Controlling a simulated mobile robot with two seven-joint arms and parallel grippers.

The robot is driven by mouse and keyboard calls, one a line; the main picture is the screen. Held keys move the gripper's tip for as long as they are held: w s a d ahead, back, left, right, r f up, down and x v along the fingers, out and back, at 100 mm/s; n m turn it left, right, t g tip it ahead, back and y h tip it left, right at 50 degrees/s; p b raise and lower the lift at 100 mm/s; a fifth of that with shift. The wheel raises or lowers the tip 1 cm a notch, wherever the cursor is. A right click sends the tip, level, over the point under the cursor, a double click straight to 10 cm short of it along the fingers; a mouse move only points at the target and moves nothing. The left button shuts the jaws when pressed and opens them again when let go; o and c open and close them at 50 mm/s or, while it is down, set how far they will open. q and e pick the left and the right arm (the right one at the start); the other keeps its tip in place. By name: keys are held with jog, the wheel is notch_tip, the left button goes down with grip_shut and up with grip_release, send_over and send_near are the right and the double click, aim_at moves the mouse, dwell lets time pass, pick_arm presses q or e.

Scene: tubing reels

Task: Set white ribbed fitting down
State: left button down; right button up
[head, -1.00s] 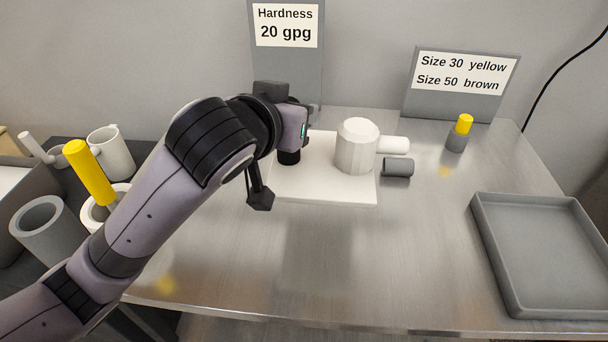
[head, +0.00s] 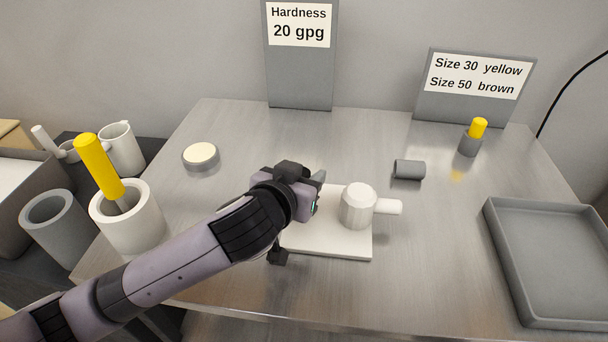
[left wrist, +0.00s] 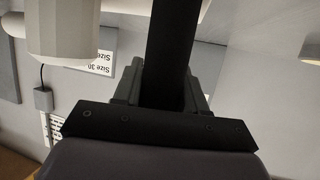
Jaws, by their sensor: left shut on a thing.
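The white ribbed fitting (head: 357,207) has a faceted upright cylinder, a short side pipe pointing right and a flat white base plate (head: 345,247). In the head view it is over the front middle of the table, upright. My left gripper (head: 316,203) is at its left side and shut on it; the fingertips are mostly hidden. I cannot tell whether the plate touches the table. In the left wrist view the fitting's ribbed body (left wrist: 62,30) shows at upper left, beside the dark gripper parts. My right gripper is not in view.
A grey cylinder (head: 409,169) lies behind the fitting. A grey tray (head: 497,262) is at right, and a small grey holder with a yellow plug (head: 478,128) at back right. A round cream-topped disc (head: 201,156) is at back left. Metal table (head: 440,270) is bare between fitting and tray.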

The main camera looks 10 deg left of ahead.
pick_arm(q)
jog(key=c, duration=0.6)
grip_release()
jog(key=shift+f, duration=0.1)
jog(key=shift+r, duration=0.25)
jog(key=shift+s, duration=0.3)
jog(key=v, duration=1.1)
jog(key=shift+s+a, duration=0.15)
